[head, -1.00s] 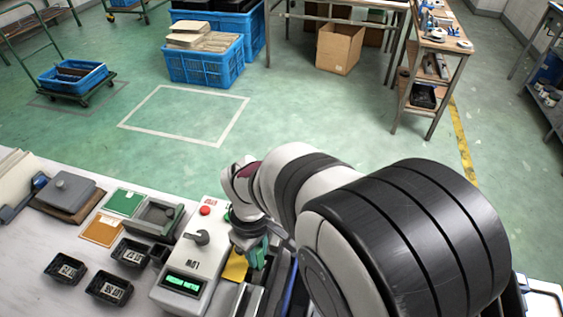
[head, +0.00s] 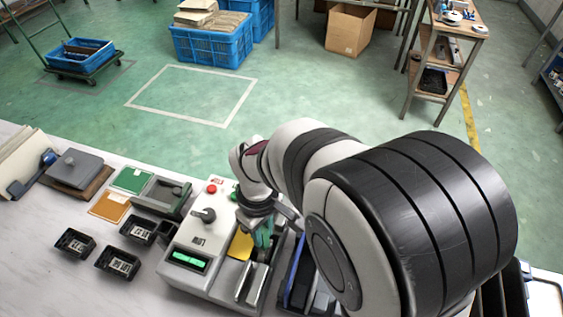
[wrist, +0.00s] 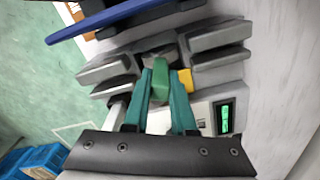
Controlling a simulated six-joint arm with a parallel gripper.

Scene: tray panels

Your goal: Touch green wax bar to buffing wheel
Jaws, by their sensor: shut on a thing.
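My gripper (wrist: 161,92) has two teal fingers. They are shut on the green wax bar (wrist: 160,70), whose end sticks out past the fingertips in the wrist view. The bar's end is close to a small greyish part between grey metal blocks on the machine (wrist: 213,60). That part may be the buffing wheel, but I cannot tell, nor whether the bar touches it. In the head view my gripper (head: 263,236) points down over the right side of the machine (head: 196,236); the bar is hard to make out there.
A yellow piece (wrist: 185,80) sits right beside the fingers. The machine has a red button (head: 212,188), a knob and a lit green display (head: 184,260). A blue-edged tray (head: 293,285) lies on its right; black bins (head: 118,263) and a grey box (head: 162,196) stand left.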

